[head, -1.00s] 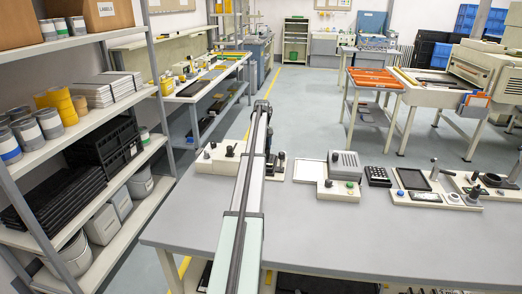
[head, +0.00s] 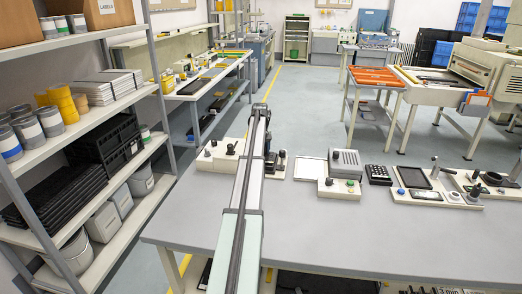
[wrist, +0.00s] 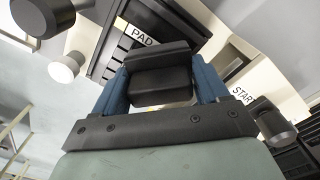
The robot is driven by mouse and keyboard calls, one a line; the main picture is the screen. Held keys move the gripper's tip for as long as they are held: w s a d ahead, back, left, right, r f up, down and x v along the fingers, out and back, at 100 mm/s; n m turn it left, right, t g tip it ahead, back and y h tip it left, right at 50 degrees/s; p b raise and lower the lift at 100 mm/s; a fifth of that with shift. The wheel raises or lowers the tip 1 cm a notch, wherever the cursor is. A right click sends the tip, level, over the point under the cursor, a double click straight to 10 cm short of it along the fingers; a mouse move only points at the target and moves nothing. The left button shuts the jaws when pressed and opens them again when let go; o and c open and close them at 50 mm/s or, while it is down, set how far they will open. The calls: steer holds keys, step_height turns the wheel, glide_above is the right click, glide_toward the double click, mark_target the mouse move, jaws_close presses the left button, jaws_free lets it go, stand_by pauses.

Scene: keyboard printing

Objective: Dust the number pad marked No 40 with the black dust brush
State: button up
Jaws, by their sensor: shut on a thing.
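My gripper (wrist: 160,88) has blue fingers on both sides of a black block (wrist: 160,75), which looks like the dust brush and is held between them. Its bristles are hidden. In the head view my arm reaches over the bench, and the gripper is mostly hidden behind the arm at the bench's far edge. A black keypad with pale keys (head: 378,174) lies on the bench to the right of the gripper. Its number is too small to read. In the wrist view a dark slotted fixture with a "PAD" label (wrist: 142,36) is beyond the held block.
A grey box station with a green button (head: 345,165) stands between gripper and keypad. A pale station with a dark panel and lever (head: 430,195) is right of the keypad. A station with black knobs (head: 220,155) is left of my arm. The bench front (head: 350,235) is clear.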

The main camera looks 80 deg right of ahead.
steer(key=shift+a, duration=0.55)
steer(key=shift+d+r, duration=0.15)
steer(key=shift+r, duration=3.9)
